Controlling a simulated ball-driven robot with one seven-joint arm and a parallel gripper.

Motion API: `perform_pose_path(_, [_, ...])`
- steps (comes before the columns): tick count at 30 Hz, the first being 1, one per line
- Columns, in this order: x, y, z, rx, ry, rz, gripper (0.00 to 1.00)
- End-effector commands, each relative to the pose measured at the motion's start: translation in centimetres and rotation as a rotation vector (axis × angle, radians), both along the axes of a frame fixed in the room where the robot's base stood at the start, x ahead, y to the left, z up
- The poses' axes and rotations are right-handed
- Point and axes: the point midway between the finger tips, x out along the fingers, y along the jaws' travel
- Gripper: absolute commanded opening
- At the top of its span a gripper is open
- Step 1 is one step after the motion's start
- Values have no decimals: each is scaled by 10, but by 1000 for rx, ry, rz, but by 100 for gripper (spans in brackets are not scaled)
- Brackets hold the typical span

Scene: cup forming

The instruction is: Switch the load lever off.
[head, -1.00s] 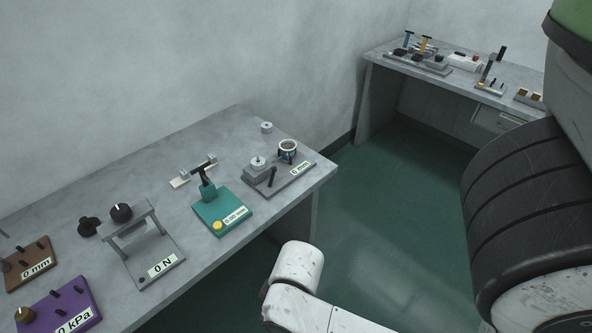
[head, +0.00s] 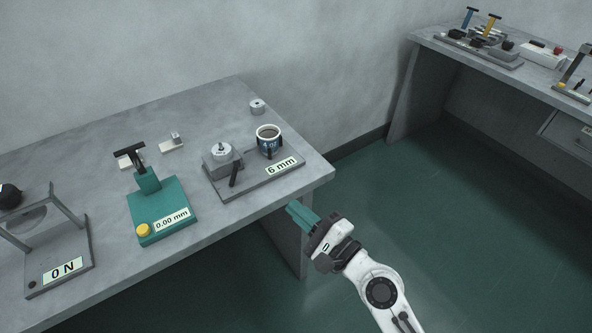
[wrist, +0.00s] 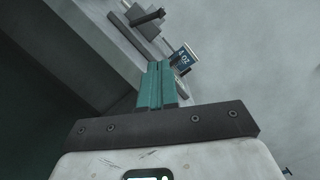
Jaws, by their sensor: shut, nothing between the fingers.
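A grey cup-forming fixture (head: 255,180) sits near the table's right front corner, with a display reading 6 mm. A short black lever (head: 234,175) stands at its front left, leaning slightly; I see no label naming it. It also shows as a dark bar in the wrist view (wrist: 148,18). A dark blue cup (head: 268,146) stands on the fixture; it shows at the fingertips' right in the wrist view (wrist: 184,60). My gripper (head: 298,212), with teal fingers, is shut and empty, off the table's front edge, below and right of the fixture, touching nothing.
A teal gauge (head: 165,210) reading 0.00 mm and a grey stand (head: 60,255) reading 0 N are to the left. A small metal cylinder (head: 257,106) stands behind. A second bench (head: 540,85) is at right. Open floor lies in front of the table.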

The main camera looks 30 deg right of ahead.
Motion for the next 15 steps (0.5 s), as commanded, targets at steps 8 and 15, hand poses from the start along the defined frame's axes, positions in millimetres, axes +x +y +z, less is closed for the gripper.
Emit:
perform_pose_path(8, [1, -3, 1, 27, -7, -11, 0])
perform_pose_path(15, [7, -2, 2, 25, -6, -11, 0])
